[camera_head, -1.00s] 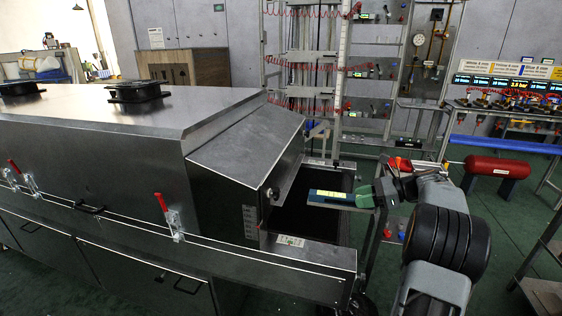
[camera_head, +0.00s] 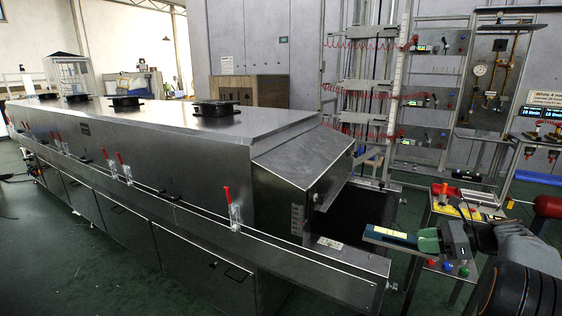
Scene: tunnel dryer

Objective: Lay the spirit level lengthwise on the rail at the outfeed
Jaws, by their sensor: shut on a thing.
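The spirit level (camera_head: 385,235) is a blue bar with a pale yellow face. My gripper (camera_head: 429,240), with green fingers, is shut on its right end and holds it roughly level. The level's free end points left toward the outfeed of the tunnel dryer. In the picture it overlaps the right part of the outfeed, just beyond the near steel rail (camera_head: 350,265). I see no contact with the rail; the height between them is hard to tell. The gripped end is partly hidden by the fingers.
The steel dryer housing (camera_head: 180,135) fills the left, with its hood (camera_head: 300,160) beside the dark outfeed belt (camera_head: 352,215). Red-handled clamps (camera_head: 232,210) line the near side. A small cart (camera_head: 450,210) with coloured items stands behind my gripper.

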